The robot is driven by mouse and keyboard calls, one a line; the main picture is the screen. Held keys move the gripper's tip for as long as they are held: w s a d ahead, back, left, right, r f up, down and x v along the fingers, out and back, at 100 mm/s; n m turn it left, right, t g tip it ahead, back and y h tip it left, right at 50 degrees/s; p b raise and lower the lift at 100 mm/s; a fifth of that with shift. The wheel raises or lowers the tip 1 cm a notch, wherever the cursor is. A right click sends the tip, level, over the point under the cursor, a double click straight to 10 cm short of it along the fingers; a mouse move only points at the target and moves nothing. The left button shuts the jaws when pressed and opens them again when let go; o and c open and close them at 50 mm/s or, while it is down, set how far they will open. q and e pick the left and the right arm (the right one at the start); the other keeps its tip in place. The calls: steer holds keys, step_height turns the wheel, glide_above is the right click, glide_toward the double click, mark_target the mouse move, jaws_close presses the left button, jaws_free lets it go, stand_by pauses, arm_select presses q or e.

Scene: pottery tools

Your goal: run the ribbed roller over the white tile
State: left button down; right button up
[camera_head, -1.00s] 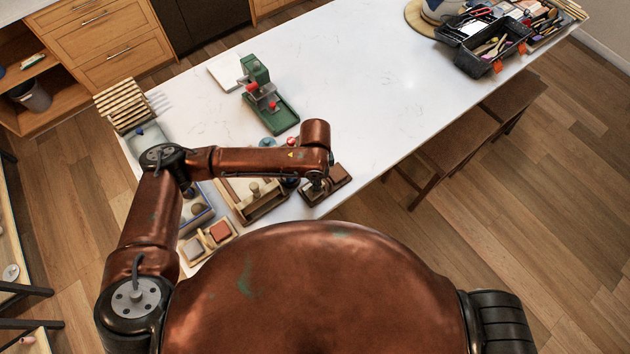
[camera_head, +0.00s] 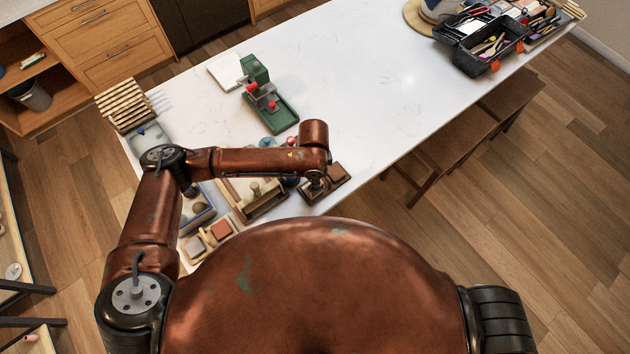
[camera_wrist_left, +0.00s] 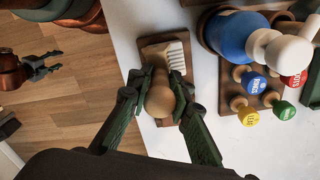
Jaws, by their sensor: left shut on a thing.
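My left gripper (camera_wrist_left: 160,100) is shut on a pale wooden tool with a rounded handle end (camera_wrist_left: 160,98), which I take to be the ribbed roller. The handle points toward the wrist camera and hides its lower part. Beyond it a white piece with parallel ribs (camera_wrist_left: 175,55) shows over a brown board (camera_wrist_left: 150,50); I cannot tell if it belongs to the tool or the tile. In the head view my left gripper (camera_head: 316,188) is by the same board (camera_head: 340,186), mostly hidden by my arm. My right gripper (camera_wrist_left: 50,62) is open and empty, off the table.
Several stamps with coloured tops (camera_wrist_left: 255,83) and a blue-and-white tool (camera_wrist_left: 245,38) stand close right in the wrist view. In the head view, a flat white slab (camera_head: 222,70) lies beside a green press (camera_head: 270,100). A black toolbox (camera_head: 488,48) is far right; the middle tabletop is clear.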

arm_select(q)
steer(key=shift+w+a, duration=0.25)
steer(key=shift+w+a, duration=0.1)
stand_by(0.3)
steer(key=shift+w+a+f+p, duration=0.1)
steer(key=shift+w+a+p, duration=0.2)
steer(key=shift+p, duration=0.2)
steer(key=shift+w, duration=0.1)
